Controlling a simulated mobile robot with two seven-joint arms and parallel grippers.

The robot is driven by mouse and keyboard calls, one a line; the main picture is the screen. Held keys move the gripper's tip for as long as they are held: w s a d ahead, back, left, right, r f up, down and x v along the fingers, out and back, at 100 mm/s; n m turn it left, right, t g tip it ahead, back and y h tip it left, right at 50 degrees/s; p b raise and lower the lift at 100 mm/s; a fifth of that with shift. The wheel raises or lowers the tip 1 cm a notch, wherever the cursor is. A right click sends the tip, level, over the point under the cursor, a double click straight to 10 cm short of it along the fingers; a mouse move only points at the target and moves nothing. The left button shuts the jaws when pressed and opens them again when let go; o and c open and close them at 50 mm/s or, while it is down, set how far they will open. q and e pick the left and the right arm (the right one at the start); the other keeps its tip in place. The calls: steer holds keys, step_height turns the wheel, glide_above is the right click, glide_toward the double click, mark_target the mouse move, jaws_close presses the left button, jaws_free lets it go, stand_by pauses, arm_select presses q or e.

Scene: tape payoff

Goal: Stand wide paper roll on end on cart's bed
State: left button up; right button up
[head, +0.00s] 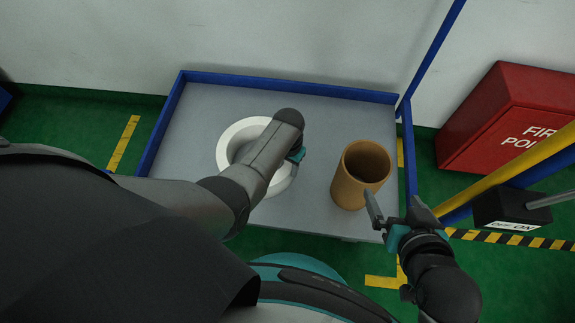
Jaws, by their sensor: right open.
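A brown, hollow roll (350,190), which looks like the wide paper roll, stands on end on the grey bed (315,115) of the cart, toward its right side. Its open end faces up. My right gripper (397,208) is open and empty, just to the lower right of the roll. One finger is close to the roll's lower side; I cannot tell whether it touches. My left gripper (297,156) is over a white ring-shaped roll (230,150) that lies flat on the bed. My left forearm hides its fingers and part of the ring.
A blue rim (290,84) edges the bed, and a blue post (432,50) rises at its right back corner. A red box (500,115), a yellow bar (520,165) and a black switch box (505,208) stand to the right. The bed's back strip is clear.

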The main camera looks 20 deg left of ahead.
arm_select(q)
steer(key=o, duration=0.4)
steer(key=shift+r, duration=0.1)
